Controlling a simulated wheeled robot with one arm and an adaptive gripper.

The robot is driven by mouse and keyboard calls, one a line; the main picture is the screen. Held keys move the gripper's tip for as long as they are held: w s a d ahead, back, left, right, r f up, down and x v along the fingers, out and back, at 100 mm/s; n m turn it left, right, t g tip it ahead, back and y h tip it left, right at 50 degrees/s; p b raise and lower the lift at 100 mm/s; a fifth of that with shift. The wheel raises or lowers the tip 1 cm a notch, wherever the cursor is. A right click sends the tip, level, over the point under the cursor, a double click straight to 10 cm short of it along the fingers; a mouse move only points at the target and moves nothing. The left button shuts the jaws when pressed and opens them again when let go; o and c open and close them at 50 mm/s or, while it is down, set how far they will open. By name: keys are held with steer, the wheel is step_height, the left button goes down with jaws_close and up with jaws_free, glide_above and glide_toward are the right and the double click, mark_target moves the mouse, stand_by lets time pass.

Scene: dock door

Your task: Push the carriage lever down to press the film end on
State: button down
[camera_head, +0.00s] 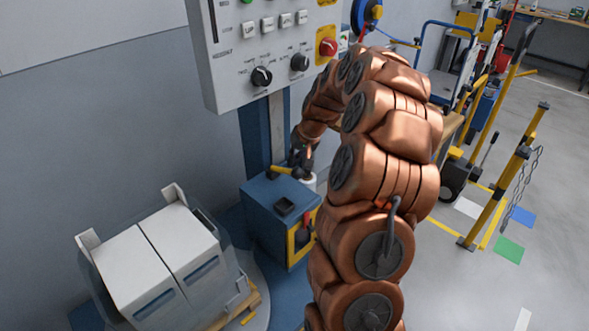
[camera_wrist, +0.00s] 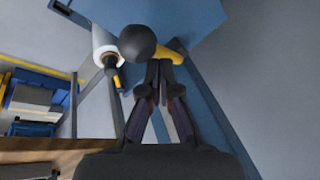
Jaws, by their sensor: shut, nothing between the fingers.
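The blue carriage (camera_head: 262,200) stands against the blue mast, its lever on top. The yellow lever (camera_head: 281,170) points out to the left in the head view; in the wrist view the yellow lever (camera_wrist: 174,56) ends in a round black knob (camera_wrist: 137,42). My gripper (camera_head: 303,167) is at the lever; the head view shows it small and partly merged with dark parts. In the wrist view my gripper (camera_wrist: 158,72) has its fingers together and empty, tips right by the yellow lever. I cannot tell whether they touch it. A white film roll (camera_wrist: 105,48) stands beside the carriage.
A grey control panel (camera_head: 262,60) with knobs and buttons hangs above the carriage. White boxes (camera_head: 150,262) stand on a pallet, wrapped in clear film, at the lower left. Yellow posts (camera_head: 510,170) with a chain and trolleys stand to the right.

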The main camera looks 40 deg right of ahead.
mark_target(298, 169)
steer(key=shift+s+d+f+b, duration=0.1)
steer(key=shift+s+f+b, duration=0.15)
steer(key=shift+f+b, duration=0.25)
steer(key=shift+s+a+f+b, duration=0.1)
steer(key=shift+s+f+b, duration=0.15)
steer(key=shift+f, duration=0.45)
steer(key=shift+s+d+f+b, duration=0.1)
steer(key=shift+s+f+b, duration=0.15)
steer(key=shift+f+b, duration=0.25)
stand_by(2.3)
stand_by(0.6)
steer(key=shift+w+r+p, duration=0.2)
steer(key=shift+w+r, duration=0.1)
steer(key=shift+r, duration=0.4)
steer(key=shift+w+r+p, duration=0.15)
steer(key=shift+w+r, duration=0.2)
steer(key=shift+r, duration=0.4)
steer(key=shift+w+r+p, duration=0.2)
steer(key=shift+w+r, duration=0.1)
steer(key=shift+r, duration=0.4)
steer(key=shift+r, duration=0.1)
steer(key=shift+w+a+r+p, duration=0.1)
steer(key=shift+w+r+p, duration=0.15)
steer(key=shift+r, duration=0.5)
steer(key=shift+w+a+r+p, duration=0.15)
steer(key=shift+w+r, duration=0.25)
steer(key=shift+r, duration=0.3)
steer(key=shift+w+r+p, duration=0.2)
steer(key=shift+w+r, duration=0.1)
steer(key=shift+r, duration=0.45)
